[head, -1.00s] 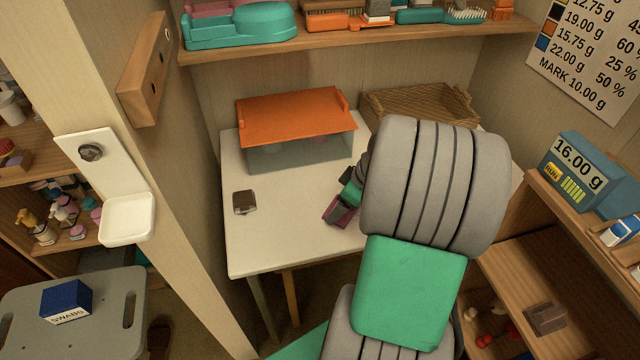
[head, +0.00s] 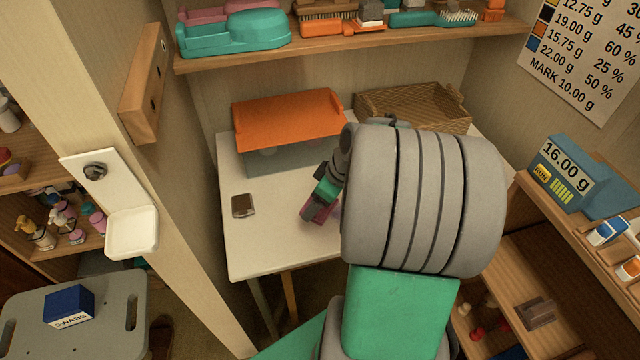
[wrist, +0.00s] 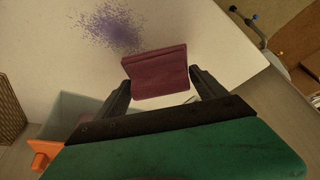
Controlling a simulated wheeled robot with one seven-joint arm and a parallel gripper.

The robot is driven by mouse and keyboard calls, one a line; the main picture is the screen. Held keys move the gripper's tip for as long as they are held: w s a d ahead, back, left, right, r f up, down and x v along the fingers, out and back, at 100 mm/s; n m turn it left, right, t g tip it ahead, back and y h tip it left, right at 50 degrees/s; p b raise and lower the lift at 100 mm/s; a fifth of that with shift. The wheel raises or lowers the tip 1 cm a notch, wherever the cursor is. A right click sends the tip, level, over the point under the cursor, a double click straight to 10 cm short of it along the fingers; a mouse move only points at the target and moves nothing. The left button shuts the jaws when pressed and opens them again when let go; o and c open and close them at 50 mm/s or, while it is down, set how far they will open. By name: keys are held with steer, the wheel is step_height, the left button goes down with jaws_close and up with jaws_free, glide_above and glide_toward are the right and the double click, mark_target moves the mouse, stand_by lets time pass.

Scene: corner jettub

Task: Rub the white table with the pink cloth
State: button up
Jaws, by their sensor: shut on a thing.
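The white table (head: 270,240) stands in the corner, and its top also fills much of the wrist view (wrist: 60,70). My gripper (wrist: 158,84) is shut on the pink cloth (wrist: 155,65), which looks dark pink and block-like between the fingers. In the head view the cloth (head: 322,211) is at the end of my arm, over the middle of the table. I cannot tell if it touches the top. A speckled purple stain (wrist: 110,28) lies on the table just beyond the cloth in the wrist view; my arm hides it in the head view.
A clear bin with an orange lid (head: 285,118) and a wicker basket (head: 415,108) stand at the table's back. A small brown item (head: 243,205) lies at its left. A shelf (head: 340,42) hangs above. The table's front left is clear.

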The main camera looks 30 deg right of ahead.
steer(key=shift+r+p, duration=1.1)
steer(key=shift+r, duration=0.7)
